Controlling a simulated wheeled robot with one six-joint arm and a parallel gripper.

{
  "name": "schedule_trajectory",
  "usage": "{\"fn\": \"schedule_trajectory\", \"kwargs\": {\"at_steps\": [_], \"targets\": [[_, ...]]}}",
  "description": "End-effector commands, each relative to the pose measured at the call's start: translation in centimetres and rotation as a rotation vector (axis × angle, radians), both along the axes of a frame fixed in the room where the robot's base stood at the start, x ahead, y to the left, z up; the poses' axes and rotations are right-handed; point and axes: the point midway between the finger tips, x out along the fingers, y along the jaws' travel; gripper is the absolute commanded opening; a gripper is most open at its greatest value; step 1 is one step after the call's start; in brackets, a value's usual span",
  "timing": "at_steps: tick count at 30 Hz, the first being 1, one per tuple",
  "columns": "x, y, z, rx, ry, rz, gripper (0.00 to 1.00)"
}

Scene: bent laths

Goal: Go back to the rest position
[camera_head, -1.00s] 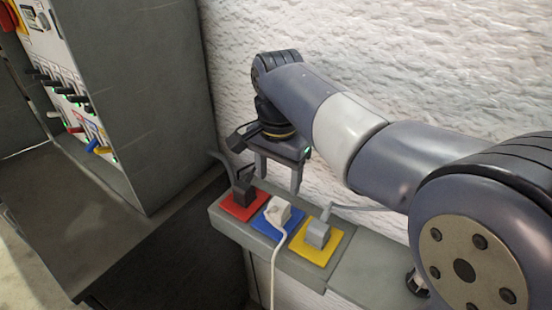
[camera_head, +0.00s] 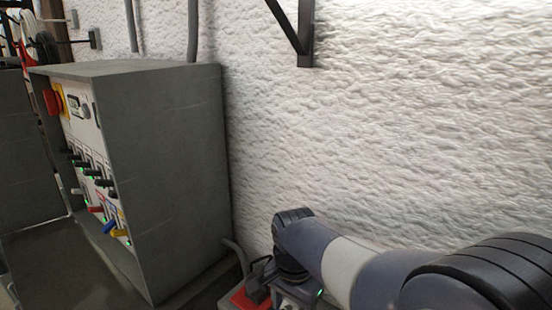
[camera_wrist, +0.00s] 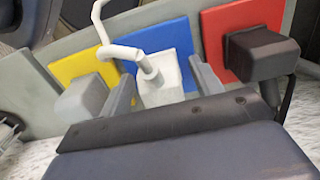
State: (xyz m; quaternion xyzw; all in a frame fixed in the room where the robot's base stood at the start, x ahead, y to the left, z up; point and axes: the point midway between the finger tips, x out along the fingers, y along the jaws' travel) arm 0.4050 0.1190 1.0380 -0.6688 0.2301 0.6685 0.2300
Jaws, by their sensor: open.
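In the wrist view my gripper (camera_wrist: 163,88) is open. Its two grey fingers stand on either side of the white plug (camera_wrist: 158,84), which sits on the blue plate (camera_wrist: 150,50); I cannot tell whether they touch it. A white cable rises from that plug. In the head view my arm reaches in from the lower right, and the fingers are hidden at the bottom edge.
A grey plug (camera_wrist: 82,100) on a yellow plate (camera_wrist: 75,65) and a black plug (camera_wrist: 262,52) on a red plate (camera_wrist: 238,22) flank the white one. A grey switch cabinet (camera_head: 175,160) stands left. A dark bracket (camera_head: 303,35) hangs on the white wall (camera_head: 420,120).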

Motion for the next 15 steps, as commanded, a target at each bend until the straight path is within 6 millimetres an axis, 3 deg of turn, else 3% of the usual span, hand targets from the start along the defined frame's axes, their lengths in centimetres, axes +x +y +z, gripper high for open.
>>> {"fn": "schedule_trajectory", "kwargs": {"at_steps": [11,15], "targets": [[0.1,0.0,0.3,0.001,-0.002,0.0,0.61],[0.1,0.0,1.6,0.002,-0.004,0.0,0.61]]}}
